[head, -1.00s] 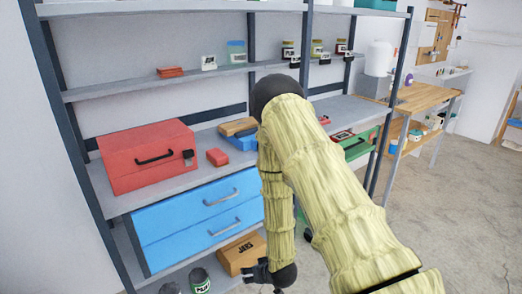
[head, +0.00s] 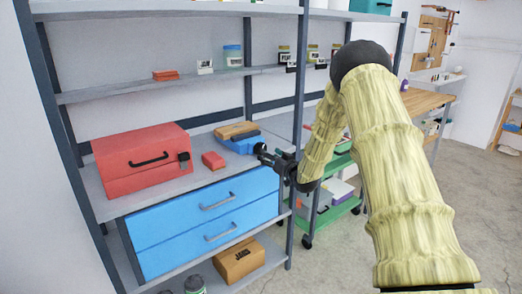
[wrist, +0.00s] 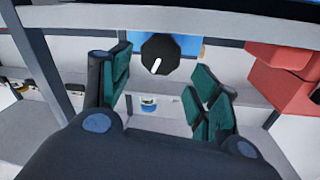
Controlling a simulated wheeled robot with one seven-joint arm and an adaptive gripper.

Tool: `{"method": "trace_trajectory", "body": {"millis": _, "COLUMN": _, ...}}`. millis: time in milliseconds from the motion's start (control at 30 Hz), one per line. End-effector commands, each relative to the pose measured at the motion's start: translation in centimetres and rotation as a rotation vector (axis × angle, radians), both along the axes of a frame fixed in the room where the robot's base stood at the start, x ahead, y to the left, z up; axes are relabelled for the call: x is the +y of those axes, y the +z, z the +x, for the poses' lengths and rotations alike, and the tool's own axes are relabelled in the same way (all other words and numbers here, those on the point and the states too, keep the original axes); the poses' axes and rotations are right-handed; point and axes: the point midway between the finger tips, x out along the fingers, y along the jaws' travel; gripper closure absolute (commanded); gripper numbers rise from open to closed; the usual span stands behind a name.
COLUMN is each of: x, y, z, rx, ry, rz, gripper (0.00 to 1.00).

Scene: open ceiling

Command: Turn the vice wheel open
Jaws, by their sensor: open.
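The blue vice (head: 238,144) stands on the grey shelf, with a wooden block (head: 237,130) at its top. In the wrist view the vice body (wrist: 187,42) is mostly hidden behind its black wheel (wrist: 160,55), which has a white mark pointing down and left. My gripper (head: 268,157) is at the shelf's front edge, beside the vice on its right. In the wrist view my gripper (wrist: 163,84) is open and empty, its dark green finger pads on either side of the space in front of the wheel. I cannot tell whether anything touches the wheel.
A red toolbox (head: 143,160) and a small red block (head: 213,160) stand left of the vice. Blue drawers (head: 205,215) are below. A shelf post (head: 303,75) rises close to my gripper. A green trolley (head: 330,216) stands to the right.

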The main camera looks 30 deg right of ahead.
Motion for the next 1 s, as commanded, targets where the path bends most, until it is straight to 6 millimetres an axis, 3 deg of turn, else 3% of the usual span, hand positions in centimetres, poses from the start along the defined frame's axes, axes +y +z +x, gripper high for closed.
{"method": "trace_trajectory", "body": {"millis": 200, "x": 0.0, "y": 0.0, "z": 3.7, "rx": 0.0, "ry": 0.001, "rz": -0.002, "gripper": 0.39}}
{"method": "trace_trajectory", "body": {"millis": 500, "x": -0.1, "y": -0.1, "z": 7.0, "rx": 0.002, "ry": 0.0, "rz": -0.001, "gripper": 0.39}}
{"method": "trace_trajectory", "body": {"millis": 900, "x": -0.1, "y": -0.1, "z": 7.5, "rx": 0.002, "ry": 0.0, "rz": 0.001, "gripper": 0.39}}
{"method": "trace_trajectory", "body": {"millis": 1000, "x": -0.2, "y": -0.1, "z": 7.5, "rx": 0.002, "ry": 0.0, "rz": 0.001, "gripper": 0.55}}
